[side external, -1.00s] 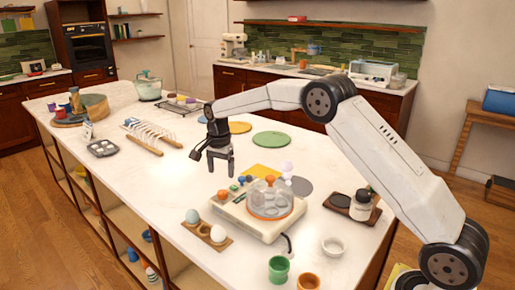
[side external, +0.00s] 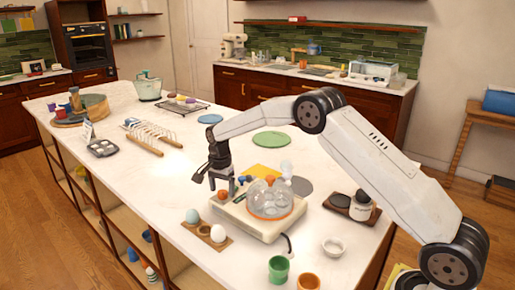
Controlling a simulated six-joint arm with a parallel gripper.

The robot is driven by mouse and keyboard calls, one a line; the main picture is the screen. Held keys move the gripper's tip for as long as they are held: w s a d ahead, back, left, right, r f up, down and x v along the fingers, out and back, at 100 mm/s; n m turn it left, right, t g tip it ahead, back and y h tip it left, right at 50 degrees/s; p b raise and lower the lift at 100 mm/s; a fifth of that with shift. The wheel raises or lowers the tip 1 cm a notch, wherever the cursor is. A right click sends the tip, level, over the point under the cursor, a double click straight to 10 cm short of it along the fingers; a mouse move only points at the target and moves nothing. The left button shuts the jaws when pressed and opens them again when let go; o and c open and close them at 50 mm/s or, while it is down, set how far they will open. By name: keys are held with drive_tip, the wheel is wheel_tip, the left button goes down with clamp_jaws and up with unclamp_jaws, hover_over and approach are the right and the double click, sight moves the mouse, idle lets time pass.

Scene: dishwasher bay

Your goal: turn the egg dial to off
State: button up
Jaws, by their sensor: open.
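The egg cooker is a cream, flat-bodied appliance (side external: 246,223) with a clear domed lid (side external: 268,198) over an orange-rimmed tray. Small knobs line its left end. An orange knob (side external: 222,195) shows at the near-left corner; I cannot tell which knob is the egg dial or where it points. My gripper (side external: 222,190) points down, open and empty, just above this row of knobs. Its fingers hide the knobs in the middle of the row. I cannot tell whether a finger touches one.
A wooden holder (side external: 222,243) with two eggs stands before the cooker. The counter between rack and cooker is clear.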

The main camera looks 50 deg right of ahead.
drive_tip(key=shift+f, duration=0.45)
clamp_jaws()
